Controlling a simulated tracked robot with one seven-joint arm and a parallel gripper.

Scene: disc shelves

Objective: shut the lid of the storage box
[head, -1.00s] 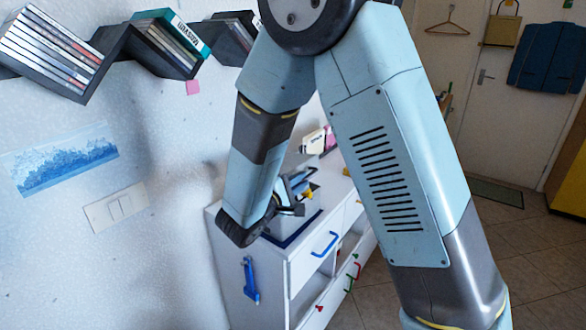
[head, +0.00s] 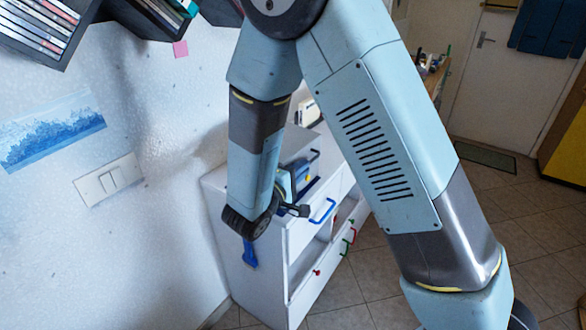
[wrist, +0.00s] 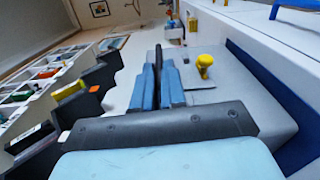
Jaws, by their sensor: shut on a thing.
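The storage box (head: 298,166) stands on the white cabinet in the head view, largely hidden behind my forearm and wrist. My gripper (wrist: 160,82) shows in the wrist view as two blue fingers close together, with a thin dark edge between them. I take this edge to be the box's lid, though most of it is hidden. A light grey panel with a yellow knob (wrist: 204,62) lies just right of the fingers. The knob is apart from them. How far the lid stands open cannot be told.
The white cabinet (head: 245,285) has a blue drawer handle (head: 323,211) and smaller coloured knobs. Disc shelves (head: 60,30) hang above. A dark blue strip (wrist: 262,90) lies right of the panel.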

